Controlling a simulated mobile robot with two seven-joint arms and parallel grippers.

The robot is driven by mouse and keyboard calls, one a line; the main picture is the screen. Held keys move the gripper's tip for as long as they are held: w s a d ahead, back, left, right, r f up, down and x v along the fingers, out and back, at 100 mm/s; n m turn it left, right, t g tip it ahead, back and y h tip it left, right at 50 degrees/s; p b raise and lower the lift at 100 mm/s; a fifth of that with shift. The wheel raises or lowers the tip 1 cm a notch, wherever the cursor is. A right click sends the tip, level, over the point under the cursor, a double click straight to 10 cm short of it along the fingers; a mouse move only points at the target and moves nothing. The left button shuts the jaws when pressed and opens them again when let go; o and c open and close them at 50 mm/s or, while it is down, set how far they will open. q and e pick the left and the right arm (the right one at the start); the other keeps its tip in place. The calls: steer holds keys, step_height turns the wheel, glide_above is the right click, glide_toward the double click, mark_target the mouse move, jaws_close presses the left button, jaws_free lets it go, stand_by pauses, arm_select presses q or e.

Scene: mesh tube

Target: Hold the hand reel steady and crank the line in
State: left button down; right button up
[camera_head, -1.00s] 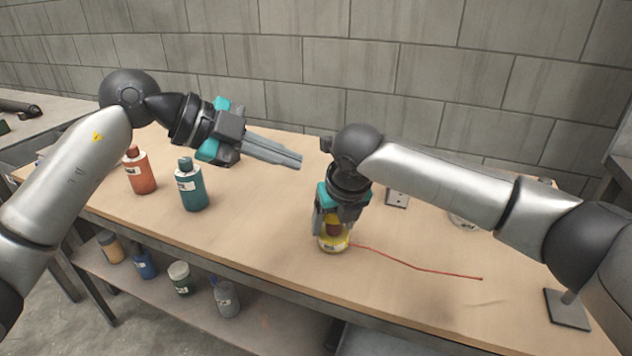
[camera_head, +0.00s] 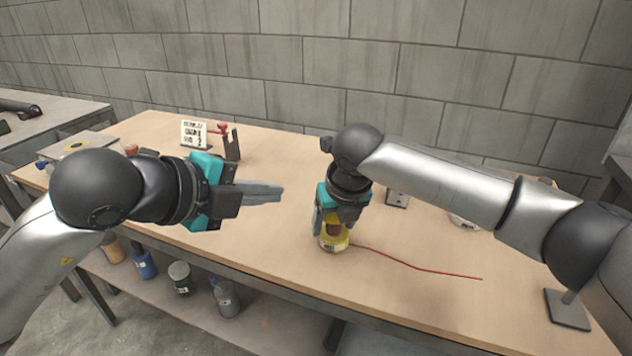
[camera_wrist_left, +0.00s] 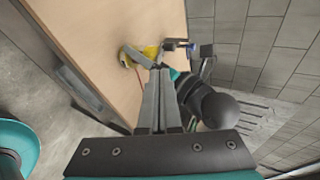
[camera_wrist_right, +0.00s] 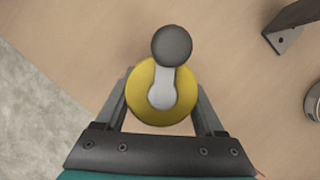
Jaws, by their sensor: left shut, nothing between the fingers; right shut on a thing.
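The yellow hand reel (camera_head: 334,241) stands on the table near its front edge. A red line (camera_head: 420,268) runs from it to the right across the tabletop. My right gripper (camera_head: 331,222) comes down from above and is shut on the reel. In the right wrist view the yellow reel (camera_wrist_right: 142,108) sits between the fingers, with a grey crank arm and a dark round knob (camera_wrist_right: 172,44) on top. My left gripper (camera_head: 281,192) is shut and empty, above the table to the left of the reel. The left wrist view shows the reel (camera_wrist_left: 149,52) beyond the closed fingers.
A white label card (camera_head: 194,133) and a dark bracket (camera_head: 232,144) stand at the back left. A small metal plate (camera_head: 397,198) is behind the reel. Several bottles, including a blue one (camera_head: 144,263), stand on the lower shelf. The right front tabletop is mostly clear.

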arm_select(q)
steer(key=r+x, duration=0.1)
steer(key=x, duration=1)
steer(key=shift+w+d+r, duration=0.25)
steer(key=shift+w+d, duration=0.25)
steer(key=shift+w, duration=0.1)
steer(key=shift+f, duration=0.1)
steer(key=shift+w+m+g+h, duration=0.2)
steer(key=shift+m+g+h, duration=0.4)
steer(key=shift+m, duration=0.2)
steer(key=shift+w+m+g+h, duration=0.15)
steer(key=shift+m+g+h, duration=0.35)
steer(key=shift+m+h, duration=0.25)
steer(key=shift+w, duration=0.1)
